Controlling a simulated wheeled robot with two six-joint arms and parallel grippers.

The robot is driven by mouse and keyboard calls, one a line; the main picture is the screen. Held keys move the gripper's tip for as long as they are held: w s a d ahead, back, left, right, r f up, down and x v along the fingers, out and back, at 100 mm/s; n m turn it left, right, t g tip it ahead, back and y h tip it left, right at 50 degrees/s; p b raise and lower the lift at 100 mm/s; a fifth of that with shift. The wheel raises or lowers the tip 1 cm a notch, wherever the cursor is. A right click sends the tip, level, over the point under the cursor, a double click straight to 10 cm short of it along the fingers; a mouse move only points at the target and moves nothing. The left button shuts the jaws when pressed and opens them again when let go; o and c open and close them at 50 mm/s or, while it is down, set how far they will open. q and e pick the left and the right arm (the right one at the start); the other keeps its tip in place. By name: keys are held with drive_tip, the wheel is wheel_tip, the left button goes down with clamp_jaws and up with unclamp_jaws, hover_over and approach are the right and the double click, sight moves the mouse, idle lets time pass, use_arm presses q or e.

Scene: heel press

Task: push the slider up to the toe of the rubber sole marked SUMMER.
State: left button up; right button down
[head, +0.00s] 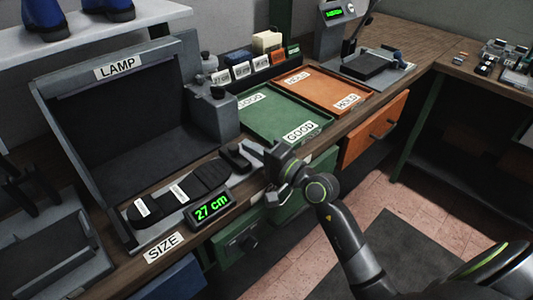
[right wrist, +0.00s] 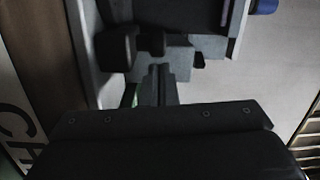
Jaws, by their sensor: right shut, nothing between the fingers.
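A black rubber sole (head: 208,177) lies along the grey measuring bed on the bench, its toe end toward the right. Two white labels on it are too small to read, so I cannot confirm SUMMER. The dark slider (head: 236,158) stands at the right end of the bed, close to the toe; I cannot tell whether they touch. My right gripper (head: 256,149) is shut and empty, just right of the slider; contact is unclear. In the right wrist view its fingers (right wrist: 158,84) are together, pointing at dark blocky parts. My left gripper is not in view.
A size display (head: 212,207) reads 27 cm in front of the bed. The LAMP box (head: 120,135) stands behind it. A green GOOD tray (head: 285,118) and an orange HOLD tray (head: 325,88) lie to the right. An orange drawer (head: 375,130) sits below the bench edge.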

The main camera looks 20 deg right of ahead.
drive_tip(key=shift+x, duration=1.15)
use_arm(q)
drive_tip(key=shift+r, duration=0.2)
use_arm(e)
drive_tip(key=shift+s+a+f+b, duration=0.25)
drive_tip(key=shift+a+b, duration=0.05)
drive_tip(key=shift+a, duration=0.05)
drive_tip(key=shift+s+a, duration=0.1)
drive_tip(key=shift+a, duration=0.05)
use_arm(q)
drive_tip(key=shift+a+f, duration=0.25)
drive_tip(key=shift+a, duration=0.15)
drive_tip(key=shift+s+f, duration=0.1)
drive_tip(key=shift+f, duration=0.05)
use_arm(e)
drive_tip(key=shift+f, duration=0.2)
